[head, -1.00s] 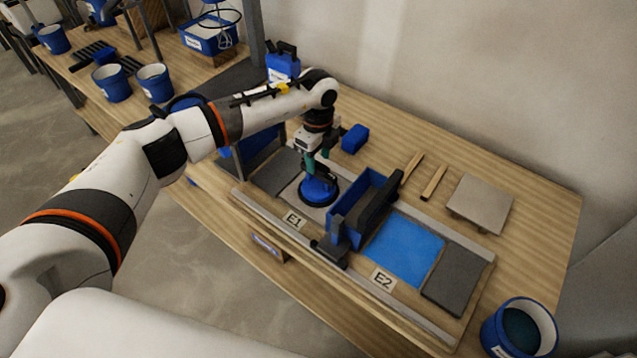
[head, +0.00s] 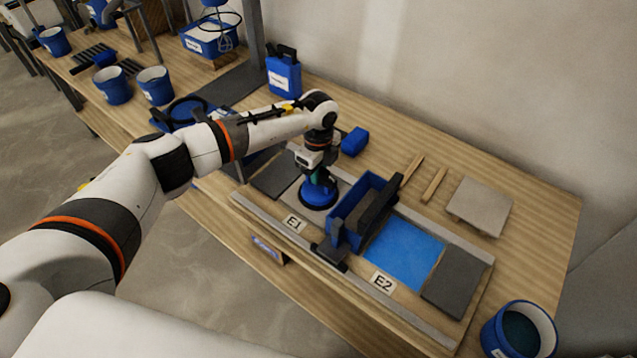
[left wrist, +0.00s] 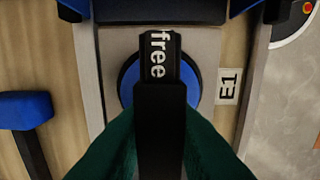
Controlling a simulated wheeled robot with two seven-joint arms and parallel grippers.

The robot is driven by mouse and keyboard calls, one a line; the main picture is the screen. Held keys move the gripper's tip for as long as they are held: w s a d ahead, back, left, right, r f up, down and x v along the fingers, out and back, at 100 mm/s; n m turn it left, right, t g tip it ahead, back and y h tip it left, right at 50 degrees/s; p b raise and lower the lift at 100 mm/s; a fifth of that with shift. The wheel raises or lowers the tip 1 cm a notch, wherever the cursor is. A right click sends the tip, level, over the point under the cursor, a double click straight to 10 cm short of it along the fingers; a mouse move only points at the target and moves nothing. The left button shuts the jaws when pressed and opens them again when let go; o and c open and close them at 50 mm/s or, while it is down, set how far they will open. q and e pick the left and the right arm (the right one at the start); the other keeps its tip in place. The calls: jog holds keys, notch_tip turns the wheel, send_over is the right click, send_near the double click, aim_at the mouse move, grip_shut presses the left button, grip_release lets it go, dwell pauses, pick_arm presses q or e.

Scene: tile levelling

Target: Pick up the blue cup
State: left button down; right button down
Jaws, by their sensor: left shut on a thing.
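The blue cup (head: 319,197) is a round blue suction disc with a dark upright handle. It sits on the pale grey tile beside the E1 label in the head view. In the left wrist view the blue cup (left wrist: 128,82) shows on both sides of its dark handle, which bears the word "free". My left gripper (head: 318,176) is directly above the disc, and its green fingers (left wrist: 160,125) are shut on the handle. The fingertips are partly hidden in the head view. My right gripper is not in view.
A blue box-like tool (head: 358,205) stands just right of the cup, close to my gripper. A blue block (head: 355,141) lies behind. A blue patch (head: 404,253) is beside the E2 label. A grey tile (head: 479,205) and wooden strips (head: 434,184) lie at the right. A bucket (head: 519,330) stands front right.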

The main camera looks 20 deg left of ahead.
pick_arm(q)
jog(key=shift+r, duration=0.15)
notch_tip(320, 180, up, 11)
jog(key=shift+p, duration=0.35)
jog(key=shift+r+p, duration=2.05)
jog(key=shift+r, duration=0.9)
